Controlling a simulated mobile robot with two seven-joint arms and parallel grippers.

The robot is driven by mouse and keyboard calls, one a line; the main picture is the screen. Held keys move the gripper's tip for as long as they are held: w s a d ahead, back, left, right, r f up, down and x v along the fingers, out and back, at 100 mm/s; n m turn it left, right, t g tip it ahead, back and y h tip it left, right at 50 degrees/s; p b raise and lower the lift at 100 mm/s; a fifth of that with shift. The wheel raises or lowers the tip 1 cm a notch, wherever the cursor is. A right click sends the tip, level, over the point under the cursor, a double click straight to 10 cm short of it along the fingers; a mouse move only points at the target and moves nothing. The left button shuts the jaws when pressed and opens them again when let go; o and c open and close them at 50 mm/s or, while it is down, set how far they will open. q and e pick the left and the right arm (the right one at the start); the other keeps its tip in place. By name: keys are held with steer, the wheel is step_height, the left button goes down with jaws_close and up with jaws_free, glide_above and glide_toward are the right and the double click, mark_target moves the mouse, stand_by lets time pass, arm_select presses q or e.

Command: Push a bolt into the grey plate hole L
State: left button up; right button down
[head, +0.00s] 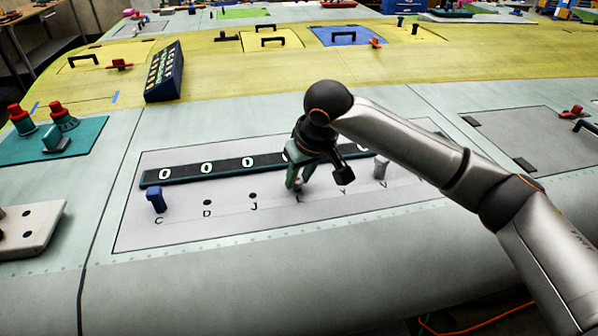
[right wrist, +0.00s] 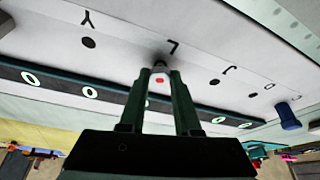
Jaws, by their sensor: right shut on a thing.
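The grey plate (head: 230,228) lies on the pale green wing skin, with a row of lettered holes. My right gripper (head: 297,186) points down at the hole marked L. In the right wrist view, my right gripper (right wrist: 160,88) is shut on a pale bolt (right wrist: 160,78) with a red mark on its end. The bolt lines up with the dark hole L; whether its tip is inside, I cannot tell. Holes D (head: 207,202) and J (head: 253,195) are empty. A blue bolt (head: 156,200) stands at C. My left gripper is not in view.
A dark strip with white rings (head: 220,168) runs along the plate behind the holes. A grey bolt (head: 380,167) stands at the hole right of Y. Hole Y (right wrist: 88,42) is empty. A dark box (head: 165,72) and red-topped knobs (head: 62,117) stand to the left.

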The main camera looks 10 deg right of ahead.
steer(key=shift+f, duration=0.3)
steer(key=c, duration=0.5)
jaws_free()
steer(key=shift+c, duration=0.2)
steer(key=v, duration=1.2)
steer(key=shift+s+r+b, duration=0.15)
steer(key=shift+r+b, duration=0.15)
steer(key=shift+b, duration=0.15)
steer(key=shift+d, duration=0.1)
step_height(320, 180, up, 7)
steer(key=p, duration=0.1)
